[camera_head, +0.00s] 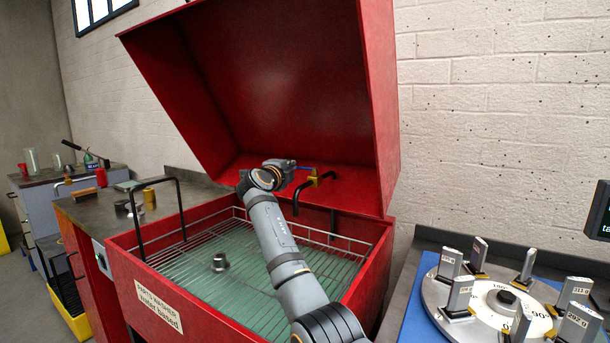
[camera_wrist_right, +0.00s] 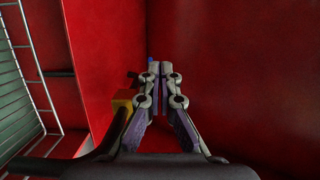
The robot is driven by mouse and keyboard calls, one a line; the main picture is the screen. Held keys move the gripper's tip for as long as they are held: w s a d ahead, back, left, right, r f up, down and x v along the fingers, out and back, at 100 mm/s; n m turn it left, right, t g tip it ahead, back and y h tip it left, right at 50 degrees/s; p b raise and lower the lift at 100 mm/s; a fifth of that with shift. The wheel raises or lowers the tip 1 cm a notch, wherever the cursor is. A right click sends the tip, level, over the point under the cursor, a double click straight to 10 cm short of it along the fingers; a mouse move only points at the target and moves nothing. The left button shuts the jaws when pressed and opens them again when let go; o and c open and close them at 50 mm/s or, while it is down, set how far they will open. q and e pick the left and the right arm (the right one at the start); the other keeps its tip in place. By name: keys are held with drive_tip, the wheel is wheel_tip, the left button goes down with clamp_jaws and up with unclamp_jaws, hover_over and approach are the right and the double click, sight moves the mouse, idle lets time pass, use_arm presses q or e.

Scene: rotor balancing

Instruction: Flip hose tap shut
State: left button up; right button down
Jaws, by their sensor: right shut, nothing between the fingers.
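The hose tap (camera_head: 313,174) is a small brass-yellow body on the black hose at the back wall of the red parts washer. It also shows in the right wrist view (camera_wrist_right: 122,99), left of the fingers. A blue lever (camera_head: 304,168) shows at the tap in the head view; in the wrist view only a bit of blue (camera_wrist_right: 150,60) shows past the fingertips. My right gripper (camera_head: 290,167) is shut and empty, close to the lever on its left side; I cannot tell whether it touches. In the wrist view its fingertips (camera_wrist_right: 160,69) are together. My left gripper is not in view.
The washer's raised red lid (camera_head: 270,80) stands over the work area. A wire rack (camera_head: 190,283) with a small metal part (camera_head: 220,262) lies in the basin. A black bar (camera_head: 178,205) rises at the left. A round dial plate (camera_head: 440,295) with several upright blocks stands at right.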

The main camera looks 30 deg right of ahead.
wheel_tip(320, 180, up, 9)
drive_tip(key=shift+w+f, duration=0.15)
drive_tip(key=shift+f, duration=0.05)
idle(0.4)
